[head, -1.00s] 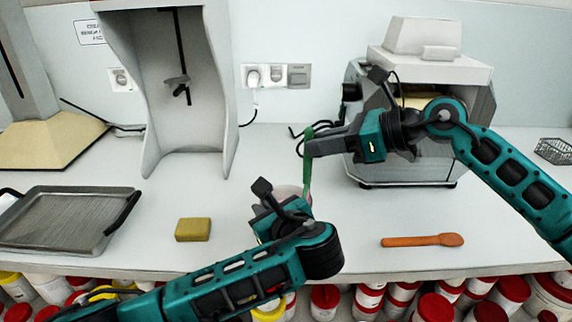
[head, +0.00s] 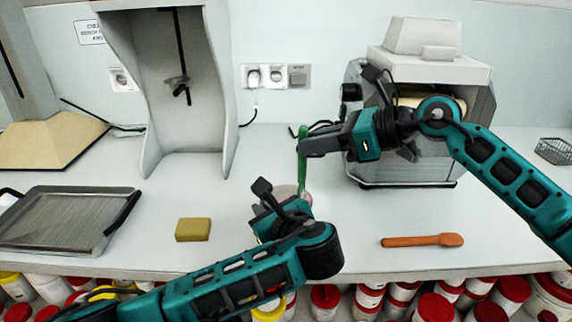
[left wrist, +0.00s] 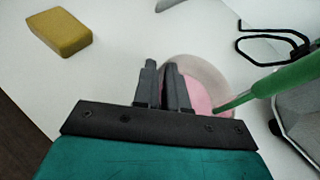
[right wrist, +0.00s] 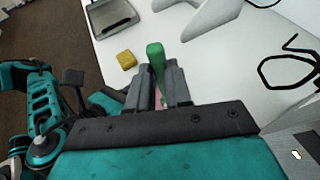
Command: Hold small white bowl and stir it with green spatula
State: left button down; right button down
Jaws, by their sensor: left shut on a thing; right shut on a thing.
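The small white bowl (left wrist: 205,70) stands on the counter with pink contents; in the head view it is mostly hidden behind my left gripper (head: 278,205). In the left wrist view my left gripper (left wrist: 165,75) is shut on the bowl's near rim. The green spatula (head: 303,158) is held upright by my right gripper (head: 305,147), its lower end down in the bowl. In the left wrist view the spatula (left wrist: 265,85) slants into the pink contents. In the right wrist view my right gripper (right wrist: 163,80) is shut on the spatula's handle (right wrist: 155,55).
A yellow sponge (head: 193,229) lies left of the bowl, and an orange spatula (head: 422,240) lies to the right. A metal tray (head: 60,220) is at far left. A grey-white machine (head: 425,165) stands behind my right arm. Containers with red lids line the shelf below.

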pick_arm(q)
jog(key=shift+f, duration=0.15)
pick_arm(e)
jog(key=shift+r, duration=2.35)
pick_arm(q)
jog(key=c, duration=1.1)
grip_release()
